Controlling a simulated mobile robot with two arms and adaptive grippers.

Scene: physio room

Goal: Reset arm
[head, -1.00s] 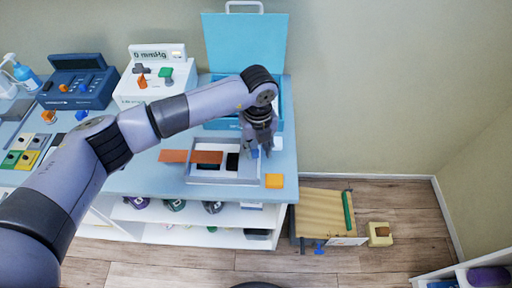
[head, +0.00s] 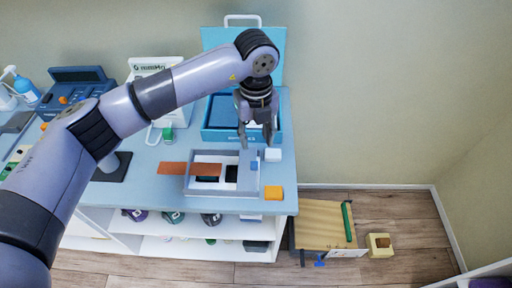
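My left gripper (head: 257,132) hangs fingers-down in front of the open blue case (head: 215,135), above the back right of the grey tray (head: 205,187). Its fingers are apart and I see nothing held between them. The tray holds white and black pieces, and a reddish-brown strip (head: 175,168) lies across its left side. A small white block (head: 273,155) sits beside the tray's back right corner, below the fingertips. An orange block (head: 273,192) lies by the front right corner. My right gripper is out of view.
A white gauge box (head: 150,66) and a blue device (head: 80,85) stand at the back left, partly behind my arm. A pump bottle (head: 25,90) is at far left.

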